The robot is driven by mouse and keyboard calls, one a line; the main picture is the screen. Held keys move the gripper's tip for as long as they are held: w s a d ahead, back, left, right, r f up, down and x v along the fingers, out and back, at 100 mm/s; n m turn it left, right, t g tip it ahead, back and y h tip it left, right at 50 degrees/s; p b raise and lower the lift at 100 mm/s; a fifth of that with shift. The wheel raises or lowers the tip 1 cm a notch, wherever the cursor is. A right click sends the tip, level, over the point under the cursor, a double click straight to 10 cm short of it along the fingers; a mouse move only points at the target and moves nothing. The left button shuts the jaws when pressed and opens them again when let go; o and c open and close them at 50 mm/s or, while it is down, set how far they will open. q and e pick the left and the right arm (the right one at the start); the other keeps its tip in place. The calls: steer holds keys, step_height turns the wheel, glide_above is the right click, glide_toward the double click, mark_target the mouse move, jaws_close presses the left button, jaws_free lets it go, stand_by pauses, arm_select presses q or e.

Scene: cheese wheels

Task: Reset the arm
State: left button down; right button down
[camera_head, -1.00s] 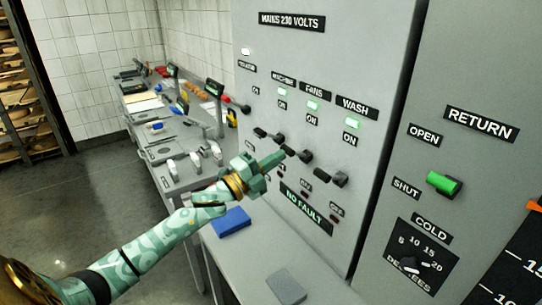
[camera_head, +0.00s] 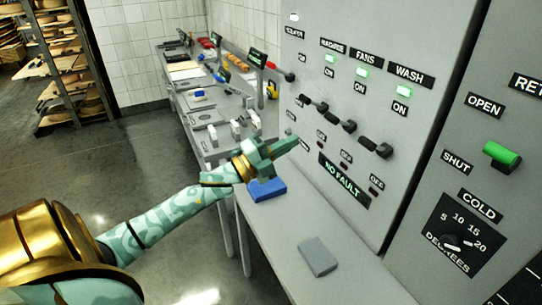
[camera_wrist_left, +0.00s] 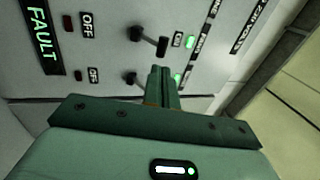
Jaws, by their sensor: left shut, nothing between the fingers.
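My left gripper (camera_head: 291,143) is shut and empty in front of the grey switch panel (camera_head: 410,180). It is just left of and below the row of black lever switches (camera_head: 345,126). In the left wrist view the shut fingers (camera_wrist_left: 165,72) point at the panel, beside a lever (camera_wrist_left: 150,44); I cannot tell whether they touch it. Green lamps (camera_head: 362,72) glow by the FANS, WASH and neighbouring labels. The NO FAULT sign (camera_head: 343,180) is lit green. My right gripper is not in view.
A grey bench (camera_head: 330,290) runs below the panel, with a blue block (camera_head: 267,190) and a grey block (camera_head: 318,257) on it. Another bench with tools (camera_head: 210,120) stands behind. A RETURN panel with a green handle (camera_head: 502,155) is at right. Open floor lies at left.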

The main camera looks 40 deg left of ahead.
arm_select(q)
steer(key=v, duration=0.4)
steer(key=shift+s+a, duration=0.1)
steer(key=shift+s, duration=0.25)
